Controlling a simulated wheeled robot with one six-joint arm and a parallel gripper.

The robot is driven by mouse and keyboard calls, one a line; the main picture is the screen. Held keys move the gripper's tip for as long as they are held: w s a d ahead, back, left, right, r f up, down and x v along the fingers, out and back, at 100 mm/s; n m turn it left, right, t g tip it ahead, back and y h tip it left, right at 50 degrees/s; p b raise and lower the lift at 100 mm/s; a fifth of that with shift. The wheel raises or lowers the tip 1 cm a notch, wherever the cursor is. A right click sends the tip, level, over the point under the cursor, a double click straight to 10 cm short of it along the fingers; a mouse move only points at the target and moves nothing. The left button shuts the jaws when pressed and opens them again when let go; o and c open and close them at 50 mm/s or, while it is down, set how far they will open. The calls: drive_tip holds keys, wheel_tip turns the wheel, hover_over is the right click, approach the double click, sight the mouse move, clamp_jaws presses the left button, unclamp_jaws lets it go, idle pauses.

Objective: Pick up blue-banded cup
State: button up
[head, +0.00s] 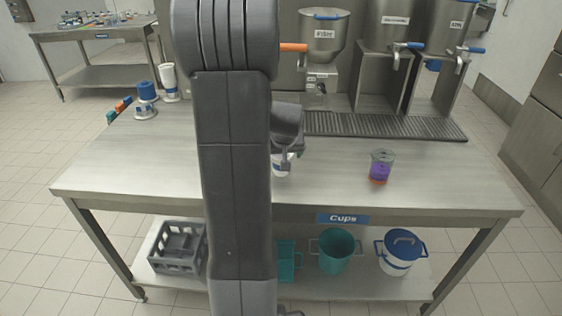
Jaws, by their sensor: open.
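A small white cup (281,165) with a bit of blue on it stands on the steel table (330,187), just behind and right of my arm. My arm and gripper hide much of it, so I cannot see its full band. My gripper (287,160) is open and right at this cup, seen from behind. I cannot tell whether the fingers are around it or touch it.
A clear cup (381,168) with purple and orange contents stands to the right. Dispensers and a drip grate (385,126) line the back. White-and-blue containers (168,80) and colored items (118,108) are at the back left. The front right tabletop is clear.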

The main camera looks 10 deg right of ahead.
drive_tip(key=shift+p+x, duration=0.35)
drive_tip(key=shift+x, duration=2.25)
drive_tip(key=shift+d, duration=0.15)
drive_tip(key=c, duration=1.1)
